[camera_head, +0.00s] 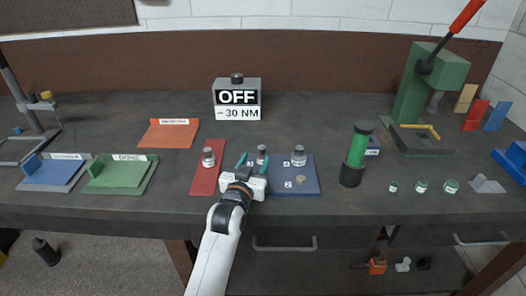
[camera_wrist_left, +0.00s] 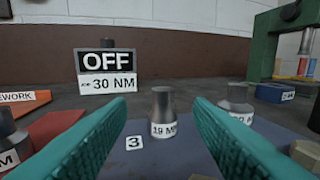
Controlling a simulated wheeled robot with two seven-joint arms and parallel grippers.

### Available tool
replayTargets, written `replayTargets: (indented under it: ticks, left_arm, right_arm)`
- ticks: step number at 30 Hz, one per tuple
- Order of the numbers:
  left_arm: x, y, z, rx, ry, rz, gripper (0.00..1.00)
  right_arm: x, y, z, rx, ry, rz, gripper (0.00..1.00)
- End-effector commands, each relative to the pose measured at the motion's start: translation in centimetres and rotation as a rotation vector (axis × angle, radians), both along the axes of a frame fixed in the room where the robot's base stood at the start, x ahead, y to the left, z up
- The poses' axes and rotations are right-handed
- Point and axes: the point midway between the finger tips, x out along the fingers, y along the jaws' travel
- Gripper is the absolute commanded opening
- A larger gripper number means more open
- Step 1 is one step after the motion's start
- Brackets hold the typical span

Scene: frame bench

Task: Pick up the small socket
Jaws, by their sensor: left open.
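A small grey metal socket (camera_wrist_left: 163,112), labelled 19 M with the rest of the label hard to read, stands upright on a blue mat (camera_head: 312,178). It also shows in the head view (camera_head: 262,153). My left gripper (camera_head: 254,163) is open, with teal fingers low over the mat. In the wrist view the socket stands between and just beyond the fingertips, with gaps on both sides. A second, wider socket (camera_head: 298,156) stands to its right, partly hidden by a finger in the wrist view. My right gripper is out of view.
Another socket (camera_head: 208,157) stands on a red mat (camera_head: 203,183) to the left. A sign reading OFF, 30 NM (camera_head: 237,104) stands behind. A green cylinder (camera_head: 358,148) and a green press (camera_head: 411,92) are to the right. A brass nut (camera_head: 300,180) lies on the blue mat.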

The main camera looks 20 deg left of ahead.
Motion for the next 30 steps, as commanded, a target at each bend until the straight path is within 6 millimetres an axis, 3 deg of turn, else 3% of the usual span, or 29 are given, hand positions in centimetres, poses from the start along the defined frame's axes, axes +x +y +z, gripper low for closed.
replayTargets:
  ticks: [5,11,18,28,30]
  left_arm:
    - [2.6,0.1,0.1,0.001,0.000,0.000,0.47]
    - [4.1,0.0,0.4,0.000,0.000,0.000,0.47]
    - [7.5,-0.2,0.7,0.000,0.001,0.000,0.47]
    - [8.3,-0.2,0.6,0.000,0.001,0.000,0.47]
    - [8.3,-0.2,0.6,0.000,0.001,0.000,0.39]
  right_arm:
    - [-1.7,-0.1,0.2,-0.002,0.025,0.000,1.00]
    - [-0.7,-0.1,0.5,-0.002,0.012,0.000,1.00]
    - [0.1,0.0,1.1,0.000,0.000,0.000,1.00]
    - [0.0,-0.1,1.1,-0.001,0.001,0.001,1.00]
    - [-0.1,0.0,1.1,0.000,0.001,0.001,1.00]
